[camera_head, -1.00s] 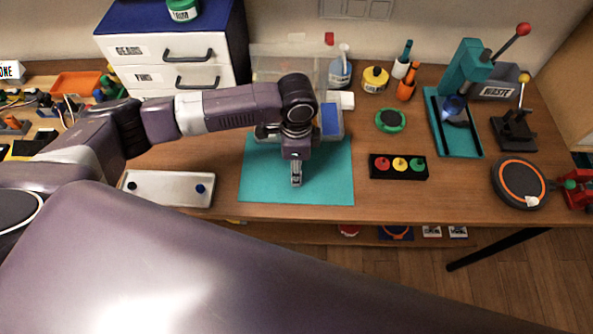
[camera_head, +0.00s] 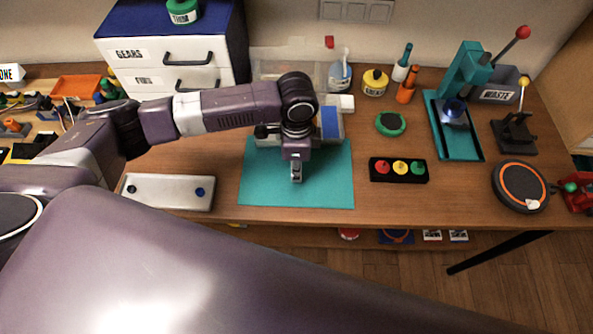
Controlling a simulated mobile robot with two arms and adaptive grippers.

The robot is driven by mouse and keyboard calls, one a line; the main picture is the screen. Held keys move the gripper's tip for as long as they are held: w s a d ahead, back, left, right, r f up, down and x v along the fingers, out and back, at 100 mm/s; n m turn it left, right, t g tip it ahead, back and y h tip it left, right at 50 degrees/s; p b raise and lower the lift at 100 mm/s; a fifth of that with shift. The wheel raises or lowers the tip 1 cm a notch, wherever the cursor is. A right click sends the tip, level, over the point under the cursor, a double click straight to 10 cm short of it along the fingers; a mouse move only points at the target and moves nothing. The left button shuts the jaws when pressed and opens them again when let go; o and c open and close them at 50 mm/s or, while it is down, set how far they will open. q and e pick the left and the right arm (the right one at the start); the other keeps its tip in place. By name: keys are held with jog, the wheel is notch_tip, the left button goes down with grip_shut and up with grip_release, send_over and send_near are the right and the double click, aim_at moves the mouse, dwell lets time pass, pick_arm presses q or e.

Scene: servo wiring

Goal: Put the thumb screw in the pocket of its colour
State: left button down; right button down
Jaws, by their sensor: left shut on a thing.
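My left gripper (camera_head: 296,178) points down low over the teal mat (camera_head: 257,186). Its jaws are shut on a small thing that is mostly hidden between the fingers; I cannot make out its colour. A black block (camera_head: 399,179) to the right of the mat bears a red (camera_head: 382,168), a yellow (camera_head: 400,168) and a green round piece (camera_head: 417,168) in a row. A pale tray (camera_head: 165,190) left of the mat has a black round spot (camera_head: 132,189) and a blue one (camera_head: 200,192). I cannot tell which of these are pockets. My right gripper is not in view.
A green-topped round thing (camera_head: 390,123), a teal press (camera_head: 457,130) and a dark round pad (camera_head: 520,185) stand to the right. A drawer cabinet (camera_head: 140,53) and a clear bin (camera_head: 275,62) stand behind. Bare wood lies between mat and black block.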

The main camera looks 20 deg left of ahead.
pick_arm(q)
notch_tip(320, 180, up, 19)
jog(key=b, duration=0.3)
jog(key=s+a+f+n+b, duration=0.1)
jog(key=s+a+f+n, duration=0.1)
jog(key=s+n, duration=0.2)
jog(key=s+a+f+n+b, duration=0.2)
jog(key=s+a+f+n, duration=0.1)
jog(key=n, duration=0.7)
jog(key=shift+s+a+f+n, duration=0.2)
jog(key=shift+s+n, duration=0.1)
jog(key=shift+s, duration=0.35)
jog(key=shift+w, duration=0.1)
